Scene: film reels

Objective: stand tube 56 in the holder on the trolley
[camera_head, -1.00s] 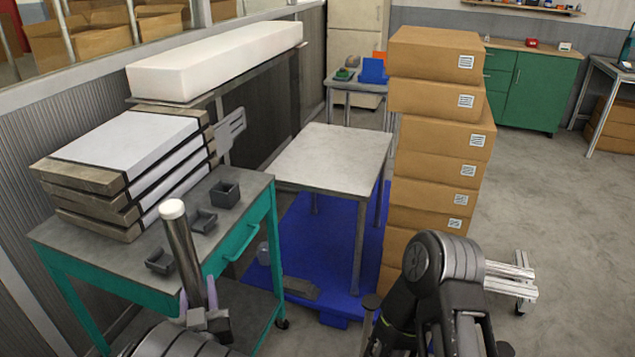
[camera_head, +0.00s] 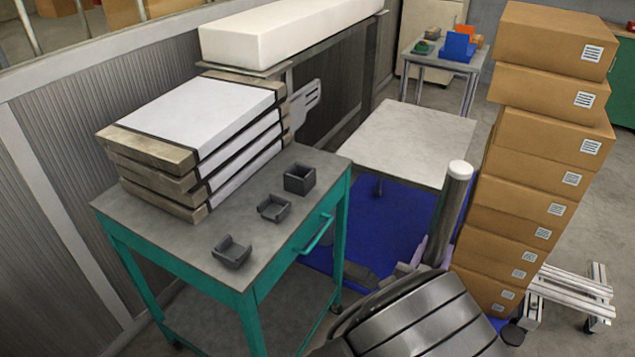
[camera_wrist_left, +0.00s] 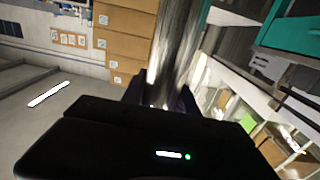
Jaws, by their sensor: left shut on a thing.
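My left gripper (camera_head: 428,262) is shut on a dark grey metallic tube (camera_head: 447,218) with a white top end. The tube stands nearly upright, to the right of the trolley and apart from it; no number is legible on it. In the left wrist view the tube (camera_wrist_left: 176,50) rises between the fingers (camera_wrist_left: 160,98). The teal trolley (camera_head: 190,245) has a grey top. On it stand a square, open-topped dark holder (camera_head: 299,179) and two low dark cradles, one in the middle (camera_head: 274,208) and one nearer (camera_head: 232,252). All three look empty. My right gripper is out of view.
Several strapped white-topped slabs (camera_head: 205,135) fill the trolley's back left. A grey table (camera_head: 415,140) over a blue mat (camera_head: 385,225) stands behind the tube. A tall stack of cardboard boxes (camera_head: 545,150) stands close on the right. A long white block (camera_head: 290,30) lies behind.

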